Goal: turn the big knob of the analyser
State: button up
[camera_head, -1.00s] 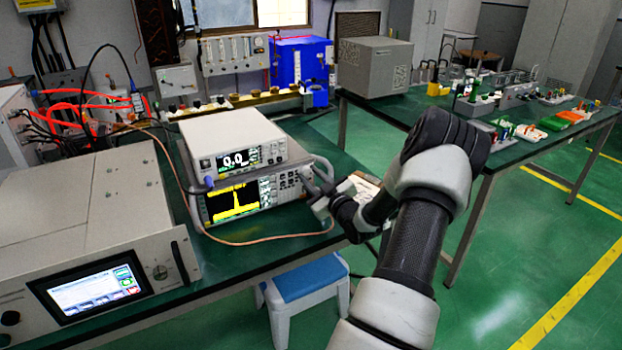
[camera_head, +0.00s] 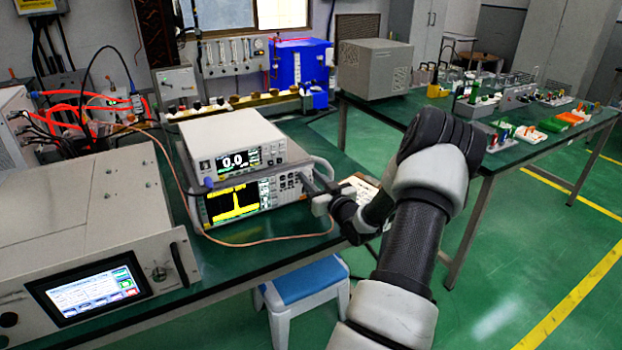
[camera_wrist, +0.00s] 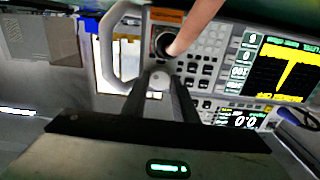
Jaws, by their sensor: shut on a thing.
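The analyser (camera_head: 238,203) is the lower box of a stack of two, with a yellow peak on its dark screen. The wrist view shows it upside down, with the screen (camera_wrist: 283,70) at the right. The big knob (camera_wrist: 158,80) is a light grey round thing on its panel, partly covered by my fingers. My gripper (camera_wrist: 158,92) is shut on it, one dark finger on each side. In the head view my gripper (camera_head: 312,186) is at the right end of the analyser's front, and hides the knob.
A copper-coloured cable (camera_head: 262,243) loops in front of the analyser; its end (camera_wrist: 200,22) shows by a dark round connector (camera_wrist: 163,42) close to the fingers. A pale handle (camera_wrist: 113,50) stands out beside the panel. A blue-topped stool (camera_head: 305,280) is below.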

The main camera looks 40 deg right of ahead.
jog(key=o, duration=1.1)
jog(key=shift+c, duration=0.2)
jog(key=shift+s, duration=0.1)
jog(key=p+v, duration=0.1)
jog(key=v, duration=1.6)
jog(key=shift+s, duration=0.15)
jog(key=shift+d, duration=0.1)
